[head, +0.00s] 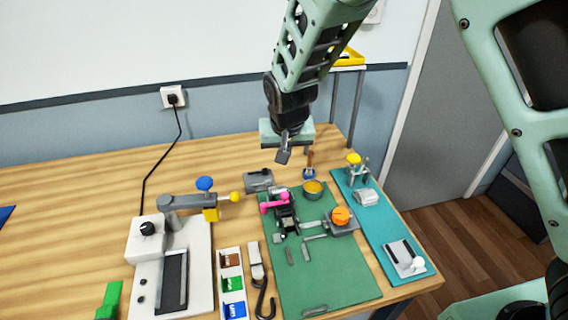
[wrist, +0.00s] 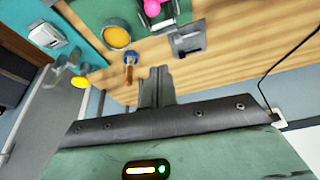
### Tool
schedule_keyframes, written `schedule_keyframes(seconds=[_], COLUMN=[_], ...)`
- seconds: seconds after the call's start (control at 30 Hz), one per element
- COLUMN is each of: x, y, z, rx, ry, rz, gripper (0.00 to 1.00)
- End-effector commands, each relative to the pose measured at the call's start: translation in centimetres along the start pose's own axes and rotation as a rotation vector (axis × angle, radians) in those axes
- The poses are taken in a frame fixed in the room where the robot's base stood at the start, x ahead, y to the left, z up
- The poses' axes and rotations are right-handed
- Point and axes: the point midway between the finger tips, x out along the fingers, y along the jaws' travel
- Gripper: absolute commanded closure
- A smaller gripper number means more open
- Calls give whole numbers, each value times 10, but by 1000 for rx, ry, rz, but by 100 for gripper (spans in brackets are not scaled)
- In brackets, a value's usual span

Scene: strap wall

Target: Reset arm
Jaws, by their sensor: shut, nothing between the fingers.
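My gripper (head: 284,154) hangs above the far part of the wooden table in the head view, pointing down. In the wrist view its fingers (wrist: 157,78) are together with nothing between them. My green arm (head: 318,45) reaches down from the top of the head view. Below and in front of the gripper is a green mat (head: 327,281) with a pink-handled device (head: 274,204), a yellow-orange cup (head: 313,188) and an orange knob (head: 341,216). The gripper is apart from all of them.
A grey block (head: 258,180) and a small blue-based tool (head: 309,170) stand near the gripper. A teal mat (head: 385,232) lies right, a white machine with an arm (head: 147,245) left. A black cord runs to a wall socket (head: 173,97). The table's back left is mostly clear.

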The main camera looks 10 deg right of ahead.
Motion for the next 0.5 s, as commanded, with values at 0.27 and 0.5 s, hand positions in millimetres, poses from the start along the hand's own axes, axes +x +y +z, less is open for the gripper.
schedule_keyframes(seconds=[0.27, 0.5], x=[-8, -8], y=[0, 0], z=[1, 2], rx=[0, -1], ry=[-1, -6], rz=[0, -3], gripper=[100, 100])
